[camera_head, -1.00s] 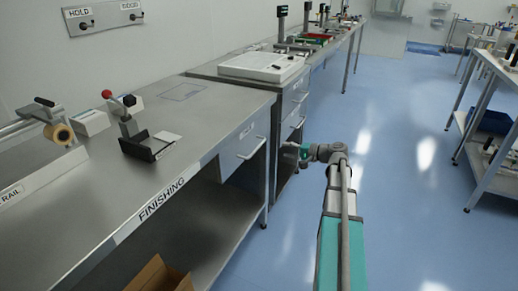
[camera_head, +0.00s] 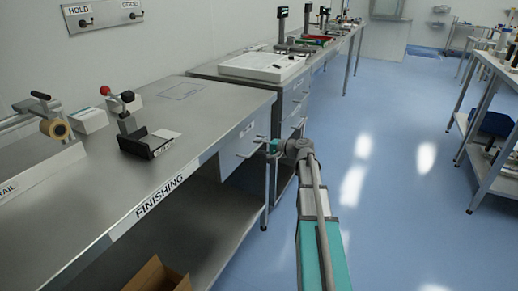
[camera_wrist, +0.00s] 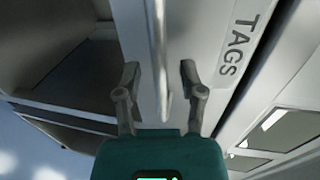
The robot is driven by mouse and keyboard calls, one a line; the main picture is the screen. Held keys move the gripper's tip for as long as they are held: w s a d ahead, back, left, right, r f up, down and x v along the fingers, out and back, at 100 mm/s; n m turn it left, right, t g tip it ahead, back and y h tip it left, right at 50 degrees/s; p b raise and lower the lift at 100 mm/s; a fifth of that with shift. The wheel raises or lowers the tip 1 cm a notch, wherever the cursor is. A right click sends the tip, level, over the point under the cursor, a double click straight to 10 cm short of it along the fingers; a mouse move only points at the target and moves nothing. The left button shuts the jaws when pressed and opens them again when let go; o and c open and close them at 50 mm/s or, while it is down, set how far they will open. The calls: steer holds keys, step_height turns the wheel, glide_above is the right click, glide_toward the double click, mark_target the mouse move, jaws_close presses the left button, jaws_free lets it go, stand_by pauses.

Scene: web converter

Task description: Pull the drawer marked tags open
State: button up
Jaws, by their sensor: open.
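The tags drawer (camera_head: 236,153) is a grey front under the right end of the finishing bench (camera_head: 215,105). It looks closed in the head view. In the wrist view its pale front (camera_wrist: 205,60) carries the word TAGS, turned sideways. A slim bar handle (camera_wrist: 158,45) stands out from the front. My gripper (camera_head: 268,147) is at the drawer front in the head view. In the wrist view my gripper (camera_wrist: 160,70) is open, one finger on each side of the handle. I cannot tell whether either finger touches it.
A bench leg (camera_head: 268,185) stands just below my gripper. A second bench with more drawers (camera_head: 296,110) and a white tray (camera_head: 262,66) stands behind. An open cardboard box (camera_head: 158,276) is at the bottom. The blue floor to the right is clear up to a shelf cart (camera_head: 490,165).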

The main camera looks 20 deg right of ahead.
steer(key=shift+w+a+f, duration=0.1)
steer(key=shift+w+a, duration=0.15)
steer(key=shift+w, duration=0.05)
